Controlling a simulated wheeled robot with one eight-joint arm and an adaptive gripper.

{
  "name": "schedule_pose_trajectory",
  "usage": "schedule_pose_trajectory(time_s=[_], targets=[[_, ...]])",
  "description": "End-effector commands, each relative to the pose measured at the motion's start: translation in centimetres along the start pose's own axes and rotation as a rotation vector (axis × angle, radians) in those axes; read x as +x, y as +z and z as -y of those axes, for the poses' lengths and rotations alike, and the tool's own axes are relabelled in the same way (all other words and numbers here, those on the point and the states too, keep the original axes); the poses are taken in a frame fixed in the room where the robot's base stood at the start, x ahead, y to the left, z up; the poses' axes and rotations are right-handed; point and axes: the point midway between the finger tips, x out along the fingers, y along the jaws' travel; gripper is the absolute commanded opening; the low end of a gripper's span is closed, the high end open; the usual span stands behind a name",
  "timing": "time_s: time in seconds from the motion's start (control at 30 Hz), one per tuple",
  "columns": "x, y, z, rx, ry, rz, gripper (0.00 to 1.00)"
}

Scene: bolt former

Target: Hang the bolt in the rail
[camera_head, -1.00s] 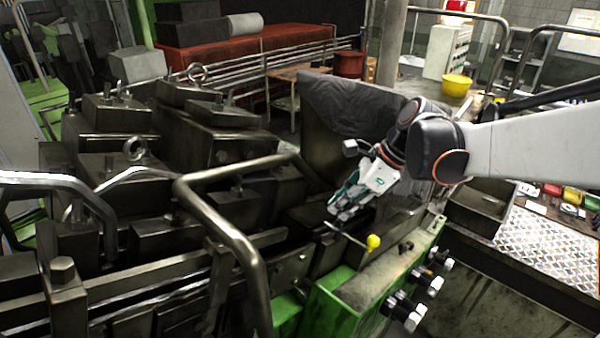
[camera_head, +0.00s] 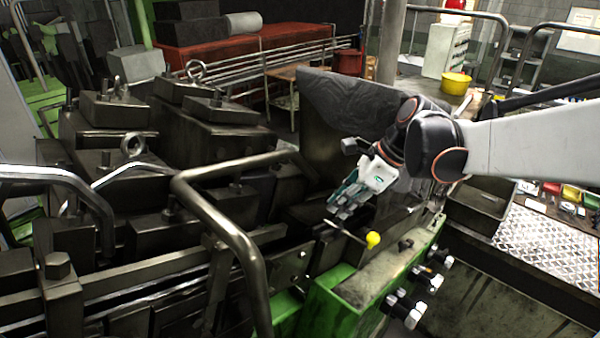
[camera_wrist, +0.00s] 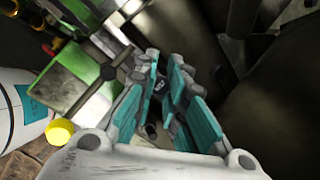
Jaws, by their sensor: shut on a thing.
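My gripper (camera_head: 345,203) reaches down over the machine, just above the dark rail area (camera_head: 322,240) near a rod with a yellow knob (camera_head: 372,239). In the wrist view, the teal-padded fingers of my gripper (camera_wrist: 162,75) are close together around a small dark and grey piece (camera_wrist: 152,131), which seems to be the bolt. Most of it is hidden by the fingers, so its tilt cannot be told. In the head view the bolt cannot be made out. Whether it touches the rail cannot be told.
A bent metal handrail (camera_head: 225,228) stands to the left of my gripper. A dark upright plate (camera_head: 345,110) rises behind it. Below right is a green-sided housing (camera_head: 330,305) with several knobs. The yellow knob (camera_wrist: 60,131) is close to the gripper in the wrist view.

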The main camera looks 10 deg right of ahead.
Motion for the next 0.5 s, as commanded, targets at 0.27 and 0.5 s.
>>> schedule_pose_trajectory(time_s=[0.27,0.5], targets=[[0.0,-0.03,-0.28,0.0,0.0,0.0,0.0],[0.43,-0.27,-0.37,0.0,0.0,0.0,0.0]])
